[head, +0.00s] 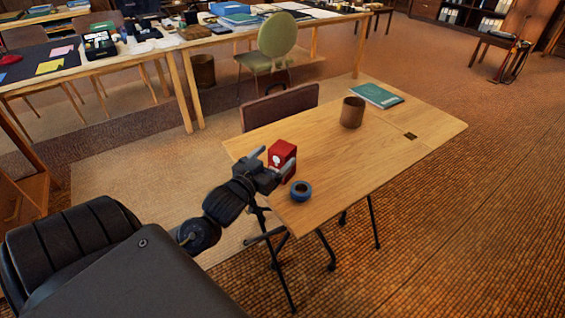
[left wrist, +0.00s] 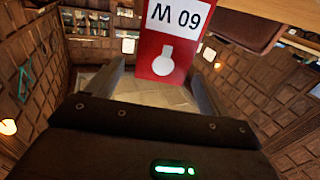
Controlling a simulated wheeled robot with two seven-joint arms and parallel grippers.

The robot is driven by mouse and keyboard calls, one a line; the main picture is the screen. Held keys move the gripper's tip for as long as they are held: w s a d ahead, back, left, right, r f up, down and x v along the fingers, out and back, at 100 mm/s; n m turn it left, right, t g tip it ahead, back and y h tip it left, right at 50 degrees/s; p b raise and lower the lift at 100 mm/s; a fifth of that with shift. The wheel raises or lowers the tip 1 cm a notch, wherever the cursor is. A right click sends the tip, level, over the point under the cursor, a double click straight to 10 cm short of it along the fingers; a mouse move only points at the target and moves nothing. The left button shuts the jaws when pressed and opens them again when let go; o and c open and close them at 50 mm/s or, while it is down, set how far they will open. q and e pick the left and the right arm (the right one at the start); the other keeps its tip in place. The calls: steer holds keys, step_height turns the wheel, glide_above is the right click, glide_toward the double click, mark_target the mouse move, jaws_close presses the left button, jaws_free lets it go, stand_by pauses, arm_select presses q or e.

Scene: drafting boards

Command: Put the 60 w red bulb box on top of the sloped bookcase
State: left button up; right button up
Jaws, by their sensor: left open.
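The red bulb box (head: 284,151) stands upright at the near left edge of the wooden table. In the left wrist view the box (left wrist: 166,54) shows an upside-down "60 W" on a white label and a white bulb picture. My left gripper (head: 272,160) is open at the box, its fingers apart on either side of the box's lower part in the wrist view. I cannot tell whether they touch it. My right gripper is not in view. A dark bookcase (head: 428,10) with binders stands far back at the right; I cannot tell whether it is the sloped one.
Cluttered desks fill the back left. Floor at the right is open.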

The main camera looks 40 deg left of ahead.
mark_target(282, 151)
arm_select(q)
steer(key=w, duration=0.4)
steer(key=shift+w+a+f, duration=0.2)
steer(key=shift+w, duration=0.05)
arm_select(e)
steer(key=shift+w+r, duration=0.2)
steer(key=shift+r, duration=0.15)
arm_select(q)
steer(key=c, duration=1.1)
steer(key=shift+r, duration=0.45)
steer(key=shift+c, duration=0.2)
step_height(282, 151, up, 8)
steer(key=shift+r+p, duration=0.25)
steer(key=shift+p, duration=0.8)
steer(key=shift+r, duration=0.3)
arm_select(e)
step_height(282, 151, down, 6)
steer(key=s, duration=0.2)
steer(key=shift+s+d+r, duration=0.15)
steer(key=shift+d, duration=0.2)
